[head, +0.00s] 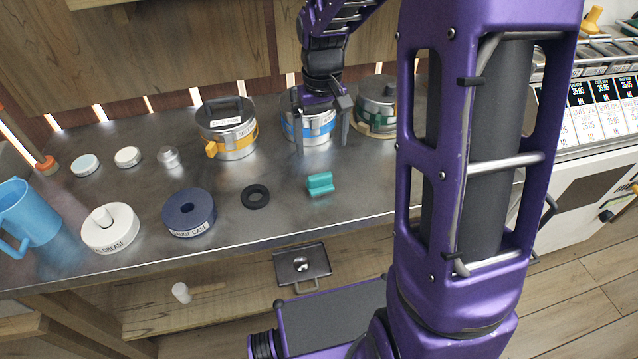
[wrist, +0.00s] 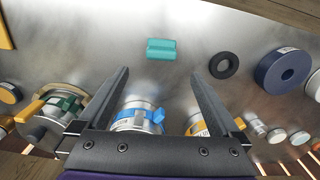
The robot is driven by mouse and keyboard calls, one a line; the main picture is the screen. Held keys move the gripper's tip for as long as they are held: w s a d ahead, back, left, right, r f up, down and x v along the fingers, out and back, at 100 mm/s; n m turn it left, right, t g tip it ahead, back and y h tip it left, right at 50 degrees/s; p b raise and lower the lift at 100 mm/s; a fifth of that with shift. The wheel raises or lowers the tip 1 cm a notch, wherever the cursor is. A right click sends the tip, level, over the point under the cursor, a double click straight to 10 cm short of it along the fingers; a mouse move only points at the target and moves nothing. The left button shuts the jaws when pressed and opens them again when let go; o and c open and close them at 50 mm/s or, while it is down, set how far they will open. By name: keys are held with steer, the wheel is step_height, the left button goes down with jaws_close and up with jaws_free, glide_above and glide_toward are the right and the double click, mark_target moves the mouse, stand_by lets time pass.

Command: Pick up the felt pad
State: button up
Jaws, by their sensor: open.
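I cannot tell for sure which thing is the felt pad. Two small flat round pieces, a pale blue-topped one (head: 85,164) and a cream one (head: 128,156), lie at the back left of the counter. A teal block (head: 320,184) lies toward the front; it also shows in the wrist view (wrist: 161,48). My gripper (head: 321,132) is open and empty, pointing down by the blue-banded metal canister (head: 309,126). In the wrist view, that canister (wrist: 135,118) shows between the fingers of my gripper (wrist: 158,72), with the teal block beyond the tips.
A yellow-clasped canister (head: 228,140) and a green-clasped one (head: 377,95) flank the blue-banded canister. A black ring (head: 255,196), navy round case (head: 190,212), white round container (head: 110,228) and blue mug (head: 30,215) stand along the front. Bare counter surrounds the teal block.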

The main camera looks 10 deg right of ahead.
mark_target(320, 175)
step_height(320, 175, down, 12)
steer(key=shift+a+f+b, duration=0.15)
steer(key=shift+f+b, duration=0.1)
steer(key=shift+b, duration=0.85)
steer(key=shift+c, duration=0.3)
steer(key=c, duration=1.3)
steer(key=shift+o, duration=0.2)
steer(key=shift+r, duration=0.1)
step_height(320, 175, up, 10)
steer(key=shift+f+p, duration=0.1)
steer(key=shift+p, duration=0.85)
